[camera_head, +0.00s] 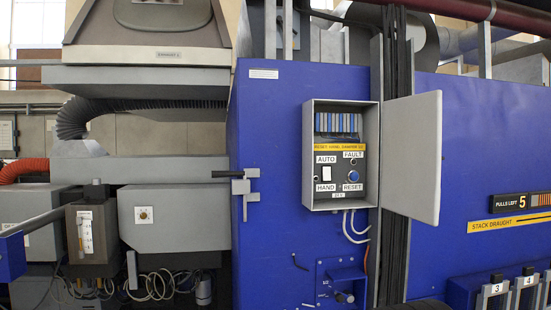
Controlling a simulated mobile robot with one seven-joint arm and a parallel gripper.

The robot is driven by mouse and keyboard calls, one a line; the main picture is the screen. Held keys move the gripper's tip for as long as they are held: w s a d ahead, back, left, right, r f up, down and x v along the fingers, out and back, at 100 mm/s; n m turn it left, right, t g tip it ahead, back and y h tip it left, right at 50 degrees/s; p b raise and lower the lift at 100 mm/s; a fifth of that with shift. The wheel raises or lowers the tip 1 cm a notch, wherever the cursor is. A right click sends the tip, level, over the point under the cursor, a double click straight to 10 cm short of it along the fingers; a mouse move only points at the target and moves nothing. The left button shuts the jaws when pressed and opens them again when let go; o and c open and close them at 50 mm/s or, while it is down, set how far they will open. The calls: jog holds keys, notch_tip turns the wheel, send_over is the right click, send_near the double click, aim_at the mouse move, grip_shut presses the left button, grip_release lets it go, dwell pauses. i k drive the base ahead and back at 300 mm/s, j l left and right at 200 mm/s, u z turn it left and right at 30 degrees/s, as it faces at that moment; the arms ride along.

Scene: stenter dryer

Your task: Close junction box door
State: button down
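The grey junction box (307,160) is mounted on the blue machine panel, right of the middle of the view. Its light grey door (412,155) stands wide open, swung out to the right from the box's right side. Inside are a row of blue modules, a yellow label strip, AUTO and HAND labels by a white switch, and FAULT and RESET labels by a blue button (352,177). Nothing is seen touching the door. My gripper is not in view.
Dark vertical cables (391,60) run behind the door. White wires hang below the box, above a small blue bracket with a knob (343,297). A latch handle (243,183) sticks out at the left. Numbered levers (494,297) stand at the lower right.

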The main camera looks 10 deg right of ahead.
aim_at(412, 134)
jog(key=l+u, duration=0.15)
jog(key=l, duration=0.3)
jog(key=l+u, duration=0.15)
jog(key=l, duration=0.3)
jog(key=l+u, duration=0.15)
jog(key=l, duration=0.3)
jog(key=k+l+u, duration=0.15)
jog(key=l, duration=0.3)
jog(key=l+u, duration=0.15)
jog(key=l, duration=0.3)
jog(key=k+l+u, duration=0.15)
jog(key=l, duration=0.3)
jog(key=k+l+u, duration=0.15)
jog(key=l, duration=0.25)
